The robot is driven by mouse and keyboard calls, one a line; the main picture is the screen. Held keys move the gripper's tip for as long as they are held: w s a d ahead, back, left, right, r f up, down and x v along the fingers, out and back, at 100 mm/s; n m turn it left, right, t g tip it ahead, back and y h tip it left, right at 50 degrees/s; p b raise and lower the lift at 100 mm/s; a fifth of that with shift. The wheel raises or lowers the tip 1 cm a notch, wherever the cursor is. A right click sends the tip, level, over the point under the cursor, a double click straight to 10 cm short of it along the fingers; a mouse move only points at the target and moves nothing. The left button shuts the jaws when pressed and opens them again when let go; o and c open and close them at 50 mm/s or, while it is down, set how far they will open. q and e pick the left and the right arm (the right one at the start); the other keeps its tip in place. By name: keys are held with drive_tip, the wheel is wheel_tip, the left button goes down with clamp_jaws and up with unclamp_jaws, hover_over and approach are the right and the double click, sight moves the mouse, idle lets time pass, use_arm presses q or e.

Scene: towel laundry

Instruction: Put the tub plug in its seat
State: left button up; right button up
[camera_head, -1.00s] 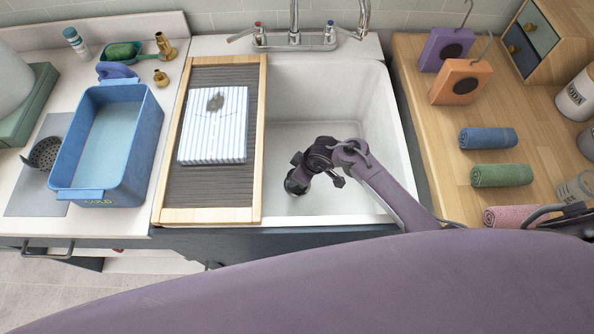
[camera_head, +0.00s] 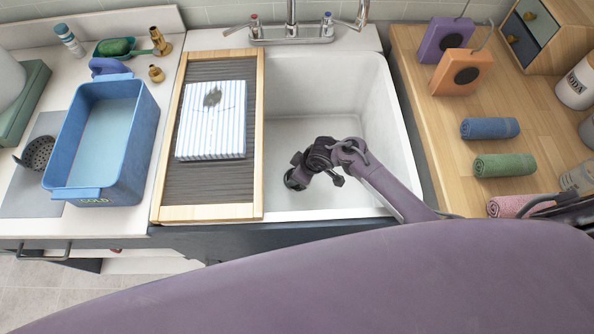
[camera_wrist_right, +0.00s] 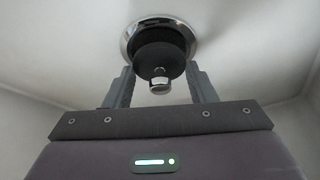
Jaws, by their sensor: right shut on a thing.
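The black tub plug (camera_wrist_right: 160,61) with a chrome knob (camera_wrist_right: 159,82) shows between the fingers of my right gripper (camera_wrist_right: 161,88) in the right wrist view. That gripper is shut on it. The chrome drain seat (camera_wrist_right: 130,36) surrounds the plug's upper part in that view. I cannot tell whether the plug is inside the ring or just above it. In the head view my right gripper (camera_head: 293,181) points down low in the white sink (camera_head: 365,95), and the plug and drain are hidden there. My left gripper is not in view.
A wooden-framed drainboard (camera_head: 258,115) with a striped, stained cloth (camera_head: 211,130) covers the sink's left part. A blue tub (camera_head: 138,165) stands left. Rolled towels (camera_head: 503,165) lie on the right counter. The faucet (camera_head: 291,30) is behind the sink. The sink around my gripper is clear.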

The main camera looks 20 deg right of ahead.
drive_tip(key=shift+s+d, duration=0.1)
drive_tip(key=shift+d, duration=0.05)
drive_tip(key=shift+f, duration=0.4)
idle(0.5)
